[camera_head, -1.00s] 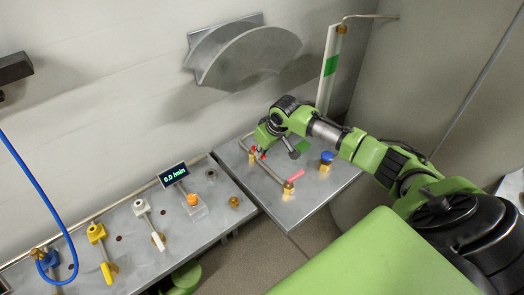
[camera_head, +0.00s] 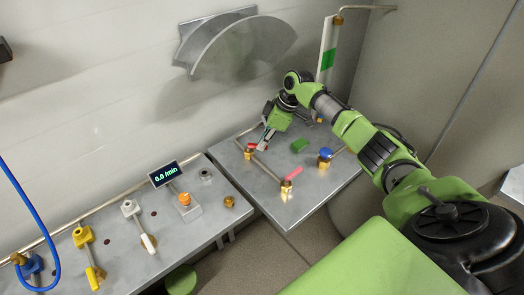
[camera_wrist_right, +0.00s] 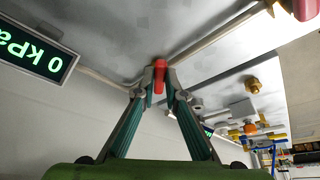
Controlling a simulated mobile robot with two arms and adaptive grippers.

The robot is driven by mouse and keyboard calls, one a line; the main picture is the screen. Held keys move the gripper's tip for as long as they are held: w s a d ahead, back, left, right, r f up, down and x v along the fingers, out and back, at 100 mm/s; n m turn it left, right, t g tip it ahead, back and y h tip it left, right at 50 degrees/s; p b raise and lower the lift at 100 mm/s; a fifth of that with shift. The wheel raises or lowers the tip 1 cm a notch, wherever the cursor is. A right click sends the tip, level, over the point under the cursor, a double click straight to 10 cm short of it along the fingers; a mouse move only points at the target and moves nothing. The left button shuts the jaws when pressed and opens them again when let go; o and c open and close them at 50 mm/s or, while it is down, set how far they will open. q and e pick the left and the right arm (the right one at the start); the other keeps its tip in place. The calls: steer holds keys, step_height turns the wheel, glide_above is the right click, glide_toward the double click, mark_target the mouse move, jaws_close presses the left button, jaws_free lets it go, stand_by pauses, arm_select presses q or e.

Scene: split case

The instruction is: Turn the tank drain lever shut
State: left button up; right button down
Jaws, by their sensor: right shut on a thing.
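A red lever (camera_head: 251,144) sits on a brass valve at the left back of the metal bench top. My right gripper (camera_head: 264,146) reaches down to it from the right. In the right wrist view the same red lever (camera_wrist_right: 159,76) is between the converging fingertips of my right gripper (camera_wrist_right: 159,88), which is shut on it. I cannot tell from labels which lever is the tank drain. My left gripper is out of view.
A blue knob (camera_head: 326,153) and a green block (camera_head: 299,146) are right of the gripper. A pipe (camera_head: 268,166) joins the two red-lever valves. A display (camera_head: 166,174), an orange knob (camera_head: 184,199) and white and yellow levers are on the left bench. The wrist view shows a "0 kPa" display (camera_wrist_right: 36,50).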

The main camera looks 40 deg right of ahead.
steer(key=n+b, duration=0.1)
steer(key=w+n+b, duration=0.1)
steer(key=b, duration=0.1)
steer(key=d+n+g+b, duration=0.1)
steer(key=b, duration=0.1)
steer(key=shift+w+f+n+y, duration=0.2)
steer(key=shift+w+n+y, duration=0.05)
steer(key=shift+n+y, duration=0.15)
steer(key=shift+w+d+r+n+g+b, duration=0.15)
steer(key=shift+n+g+b, duration=0.2)
steer(key=shift+b, duration=0.3)
steer(key=shift+w+a+n+g+b, duration=0.1)
steer(key=shift+n+g+b, duration=0.05)
steer(key=shift+n+b, duration=0.4)
steer(key=c, duration=2.1)
jaws_free()
steer(key=shift+d+r, duration=0.1)
steer(key=shift+r, duration=0.05)
steer(key=v, duration=1.1)
steer(key=shift+s+d+r, duration=0.15)
steer(key=shift+d+r, duration=0.05)
steer(key=shift+r, duration=0.1)
